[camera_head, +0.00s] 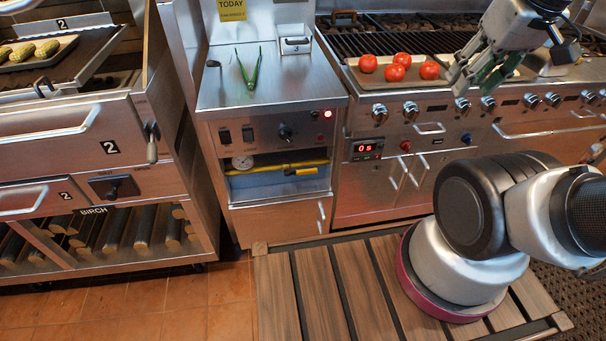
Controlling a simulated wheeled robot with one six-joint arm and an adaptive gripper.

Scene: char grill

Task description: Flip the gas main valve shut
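A yellow gas pipe (270,169) runs across a recess in the front of the middle steel cabinet. A round white gauge (243,162) sits on its left part. The valve's yellow lever (302,171) is at the right part of the pipe and lies roughly along it. My gripper (472,82) is at the upper right, over the grill's front edge beside the tomatoes, well apart from the valve. Its fingers look spread with nothing between them. Part of the gripper runs out at the top of the picture.
Several tomatoes (397,72) lie on a board at the grill. Green tongs (248,70) lie on the middle cabinet top. A red light (328,114) glows above the recess. Stove knobs (462,105) line the right front.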

